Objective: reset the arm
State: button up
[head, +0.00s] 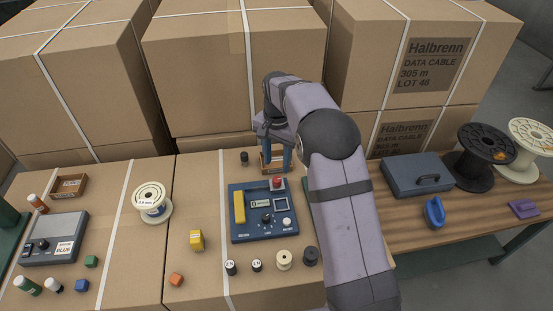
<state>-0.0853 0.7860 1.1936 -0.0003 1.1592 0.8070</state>
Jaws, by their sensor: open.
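My arm reaches up from the bottom right and bends over toward the back of the middle carton. My gripper (276,152) points down there, its blue fingers apart. It is above or at a small brown tray (272,166), partly hidden behind the fingers; I cannot tell whether they touch it. No held object shows between the fingers. A blue device (243,228) with a yellow bar, a red button and knobs lies in front of the gripper.
Large strapped cartons (235,75) stand close behind. A white spool (151,201), yellow block (197,240), orange block (176,280) and grey scale (55,238) are left. A blue-grey case (416,175), blue tape dispenser (434,212) and black spool (482,155) are on the right bench.

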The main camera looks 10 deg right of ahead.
jog(key=shift+s+d+r, duration=0.15)
jog(key=shift+s+r, duration=0.1)
jog(key=shift+s, duration=0.25)
jog(key=s+d+n, duration=0.2)
jog(key=s+n, duration=0.2)
jog(key=s, duration=1)
jog(key=s+d+n, duration=0.2)
jog(key=s+n, duration=0.2)
jog(key=s, duration=1.1)
jog(key=shift+s+f, duration=0.3)
jog(key=shift+f, duration=0.05)
jog(key=shift+d, duration=0.1)
jog(key=shift+c, duration=0.4)
